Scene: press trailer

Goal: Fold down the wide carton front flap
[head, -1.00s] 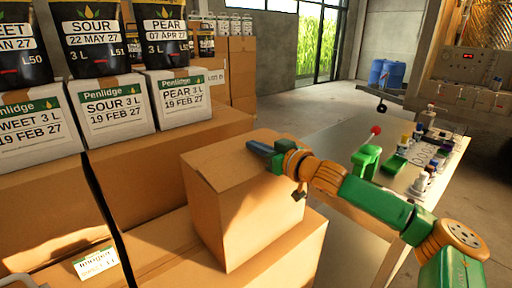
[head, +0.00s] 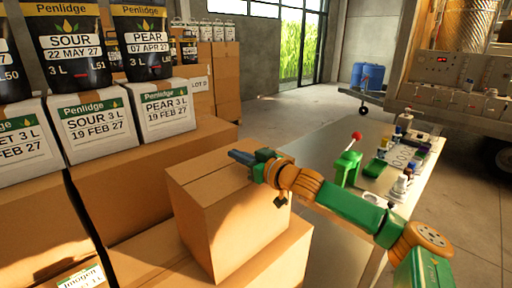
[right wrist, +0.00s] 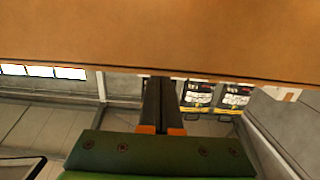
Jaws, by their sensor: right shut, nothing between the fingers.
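The brown cardboard carton (head: 195,215) stands in the middle of the head view on a larger brown box. Its top looks closed, and I cannot make out separate flaps. My left gripper is not in view.
A metal table (head: 325,150) at the right bears a green press (head: 347,168) and several small bottles.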

